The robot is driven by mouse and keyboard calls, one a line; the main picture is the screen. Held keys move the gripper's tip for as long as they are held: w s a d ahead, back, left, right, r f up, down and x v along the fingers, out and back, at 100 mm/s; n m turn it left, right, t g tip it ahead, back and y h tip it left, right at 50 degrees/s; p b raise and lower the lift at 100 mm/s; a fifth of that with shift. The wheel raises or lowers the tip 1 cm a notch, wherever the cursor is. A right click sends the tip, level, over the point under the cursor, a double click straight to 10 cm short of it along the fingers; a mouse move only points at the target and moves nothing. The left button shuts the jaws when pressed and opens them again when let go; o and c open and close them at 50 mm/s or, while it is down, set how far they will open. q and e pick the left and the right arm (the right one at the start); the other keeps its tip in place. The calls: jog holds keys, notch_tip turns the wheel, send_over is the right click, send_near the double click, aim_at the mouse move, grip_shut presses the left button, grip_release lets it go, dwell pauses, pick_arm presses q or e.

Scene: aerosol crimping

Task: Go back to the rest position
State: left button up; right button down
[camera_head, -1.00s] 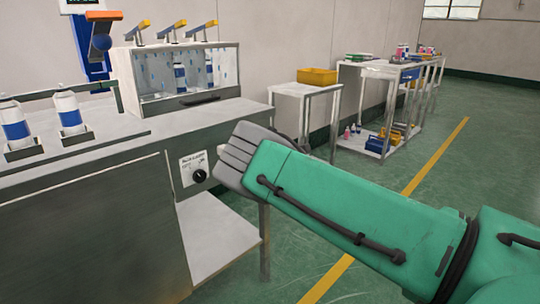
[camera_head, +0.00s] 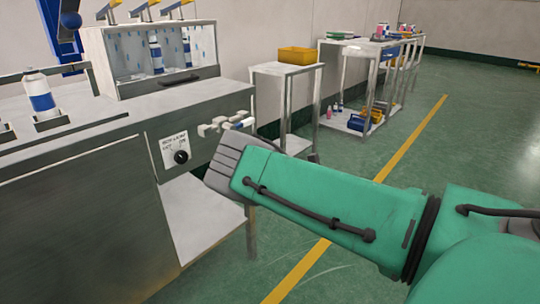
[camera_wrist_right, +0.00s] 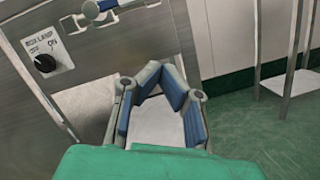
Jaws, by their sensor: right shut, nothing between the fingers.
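My right arm comes in from the right in the head view, green with a grey wrist end in front of the bench's right end. Its fingers are hidden there. In the right wrist view my right gripper (camera_wrist_right: 163,82) is shut and empty, its blue-lined fingers angled together at the tips. It is in front of the bench's metal side, over a pale lower shelf. My left gripper is not in view.
The metal bench (camera_head: 70,205) carries a rotary knob (camera_head: 181,157), a blue-white fitting (camera_head: 240,123), a blue-white can (camera_head: 40,95) and a glass-fronted cabinet (camera_head: 155,60). A yellow bin (camera_head: 298,55) stands on a side table. Green floor (camera_head: 450,150) is open at right.

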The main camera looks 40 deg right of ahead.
dwell(0.5)
jog(key=s+a+f+m+g+h, duration=0.1)
jog(key=s+f+m+g+h, duration=0.1)
jog(key=s+f+m+g, duration=0.4)
jog(key=s+a+f+m+g+h, duration=0.1)
jog(key=s+f+m+g+h, duration=0.2)
jog(key=f+m, duration=0.6)
jog(key=s+a+f+m+g+y, duration=0.1)
jog(key=s+a+f+m+g, duration=0.15)
jog(key=s+a, duration=0.2)
jog(key=s+a+f+m+g+y, duration=0.1)
jog(key=s+a+f+m, duration=0.25)
jog(key=s, duration=0.25)
jog(key=s+a+f+m+g+y, duration=0.1)
jog(key=s+a+m+g+y, duration=0.5)
jog(key=s+a, duration=0.95)
notch_tip(320, 180, up, 13)
jog(key=m+g+h+p, duration=0.1)
jog(key=m+h+p, duration=0.1)
jog(key=p, duration=1.1)
jog(key=shift+s+d, duration=0.2)
jog(key=shift+s, duration=0.05)
jog(key=shift+w+f, duration=0.1)
